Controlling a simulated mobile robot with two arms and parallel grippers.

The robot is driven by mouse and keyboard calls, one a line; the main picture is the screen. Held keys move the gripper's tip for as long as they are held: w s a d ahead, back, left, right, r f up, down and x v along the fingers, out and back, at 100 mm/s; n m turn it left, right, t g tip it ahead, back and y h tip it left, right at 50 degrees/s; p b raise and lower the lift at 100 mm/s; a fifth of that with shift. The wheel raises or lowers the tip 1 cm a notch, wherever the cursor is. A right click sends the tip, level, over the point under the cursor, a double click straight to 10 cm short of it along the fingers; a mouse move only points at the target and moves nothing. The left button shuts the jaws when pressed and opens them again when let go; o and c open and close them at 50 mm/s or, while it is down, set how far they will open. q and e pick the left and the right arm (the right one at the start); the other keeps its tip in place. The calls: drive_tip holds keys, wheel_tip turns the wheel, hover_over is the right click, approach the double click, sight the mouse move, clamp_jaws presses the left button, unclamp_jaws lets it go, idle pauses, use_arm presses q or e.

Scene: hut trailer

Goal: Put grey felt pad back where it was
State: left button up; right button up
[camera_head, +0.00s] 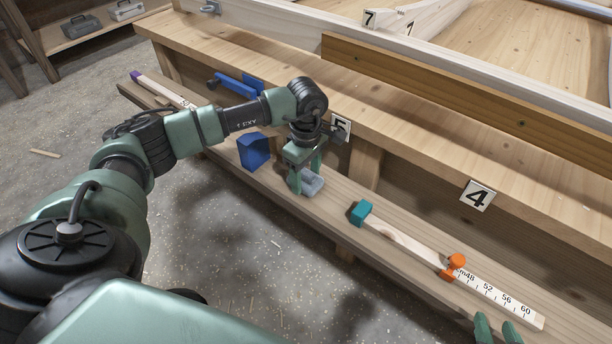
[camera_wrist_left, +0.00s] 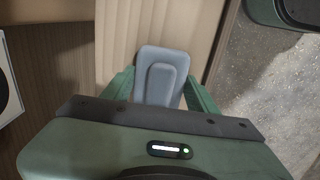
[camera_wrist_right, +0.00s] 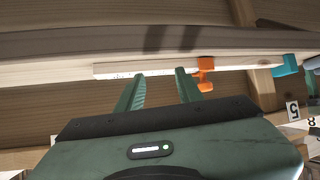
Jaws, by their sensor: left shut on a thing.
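The grey felt pad (camera_head: 313,185) is a small blue-grey block with a raised oval rim. It is between the fingers of my left gripper (camera_head: 306,176), which is shut on it, at the low wooden ledge (camera_head: 335,208) below the number 5 label. The left wrist view shows the pad (camera_wrist_left: 161,75) between both fingers. I cannot tell whether it touches the ledge. My right gripper (camera_head: 497,330) is at the lower right edge of the head view. In the right wrist view its fingers (camera_wrist_right: 160,88) are apart with nothing between them.
A measuring stick (camera_head: 405,240) with a teal end and an orange slider (camera_head: 453,266) lies on the ledge to the right. A blue block (camera_head: 253,152) stands to the left. Number labels 5 (camera_head: 341,127) and 4 (camera_head: 477,195) mark the bench.

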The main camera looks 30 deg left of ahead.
use_arm(q)
drive_tip(key=shift+f, duration=0.15)
drive_tip(key=o, duration=1.3)
